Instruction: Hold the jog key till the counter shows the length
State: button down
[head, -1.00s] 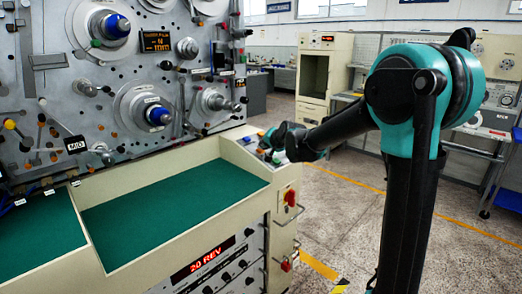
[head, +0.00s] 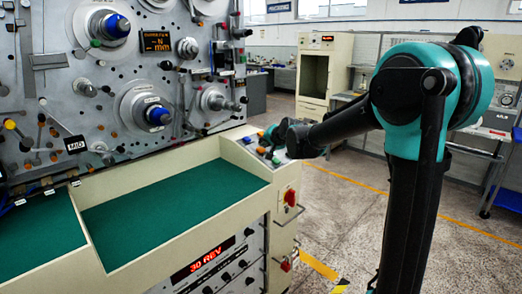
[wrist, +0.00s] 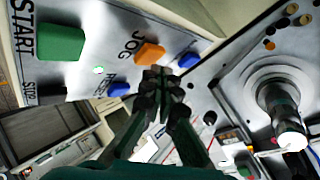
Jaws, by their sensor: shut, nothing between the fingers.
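The orange jog key (wrist: 150,53), labelled JOG, sits on the pale control panel in the wrist view. My gripper (wrist: 156,76) is shut and empty, with its fingertips right at the key's edge; whether they press it cannot be told from this picture. In the head view my gripper (head: 272,133) is over the panel at the cabinet's right end, small and partly hidden by its own links. The red counter (head: 203,259) on the cabinet front reads 30 REV.
A green START key (wrist: 60,42) and a blue key (wrist: 120,89) lie beside the jog key. A winding spindle (wrist: 277,98) stands out from the grey machine face at the right. A green-lined tray (head: 170,207) lies below the spindles, empty.

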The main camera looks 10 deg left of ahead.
jog(key=shift+r, duration=0.25)
jog(key=r, duration=0.3)
jog(key=s+d+r, duration=0.1)
jog(key=r, duration=0.1)
dwell(0.5)
jog(key=shift+d+f, duration=0.1)
jog(key=s+d+f+n+g+h, duration=0.1)
jog(key=s+d+f+g+h, duration=0.1)
jog(key=s+d+f, duration=0.7)
jog(key=s+d+f+n+g+h, duration=0.1)
jog(key=s+d+f+g+h, duration=0.1)
jog(key=s+d+f, duration=0.7)
jog(key=s+d+f+n+g+h, duration=0.2)
jog(key=s+d+f, duration=0.7)
jog(key=s, duration=1)
jog(key=shift+d, duration=0.6)
jog(key=c, duration=2.3)
grip_release()
